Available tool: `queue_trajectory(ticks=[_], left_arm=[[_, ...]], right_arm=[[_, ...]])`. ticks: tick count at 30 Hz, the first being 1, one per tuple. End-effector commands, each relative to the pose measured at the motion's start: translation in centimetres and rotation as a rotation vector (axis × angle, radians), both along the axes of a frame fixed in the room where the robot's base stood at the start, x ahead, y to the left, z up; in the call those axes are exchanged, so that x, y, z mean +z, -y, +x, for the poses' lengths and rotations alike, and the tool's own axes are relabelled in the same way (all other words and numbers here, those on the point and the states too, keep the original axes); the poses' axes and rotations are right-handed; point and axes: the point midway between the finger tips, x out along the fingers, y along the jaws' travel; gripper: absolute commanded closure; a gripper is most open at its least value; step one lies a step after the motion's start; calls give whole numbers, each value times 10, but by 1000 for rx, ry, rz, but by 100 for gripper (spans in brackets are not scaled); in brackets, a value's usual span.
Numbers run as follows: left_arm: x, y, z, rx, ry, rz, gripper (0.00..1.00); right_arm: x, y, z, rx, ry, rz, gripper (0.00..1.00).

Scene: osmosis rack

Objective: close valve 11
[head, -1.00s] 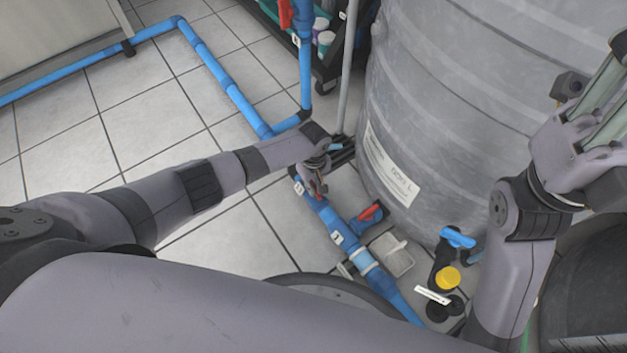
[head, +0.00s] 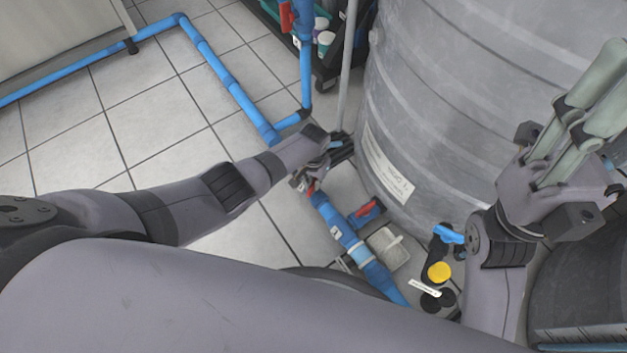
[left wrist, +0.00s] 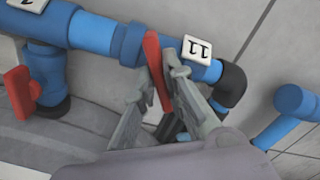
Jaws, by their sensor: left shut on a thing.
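Valve 11 sits on the blue pipe under the white label "11" (left wrist: 198,47) in the left wrist view. Its red handle (left wrist: 153,62) lies across the pipe, between the two grey fingers of my left gripper (left wrist: 164,78), which is shut on it. In the head view my left gripper (head: 310,180) is low at the pipe beside the tank, and the handle is mostly hidden by it. My right gripper (head: 580,130) is raised at the right, away from the valve; its finger gap is unclear.
A large grey tank (head: 450,110) stands close behind the pipe. Another red valve handle (head: 367,211) is nearby; a red handle also shows at left in the left wrist view (left wrist: 20,92). Tiled floor is clear at left.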

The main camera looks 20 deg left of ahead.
Motion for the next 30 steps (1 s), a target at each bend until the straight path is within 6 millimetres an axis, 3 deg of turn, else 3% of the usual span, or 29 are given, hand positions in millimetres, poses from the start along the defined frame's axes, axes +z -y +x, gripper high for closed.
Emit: queue_trajectory(ticks=[15,30], left_arm=[[0,0,0,-424,2,-1,100],[0,1,1,-571,3,-1,100]], right_arm=[[-1,0,0,0,-9,1,60],[-3,0,0,2,-14,-4,60]])
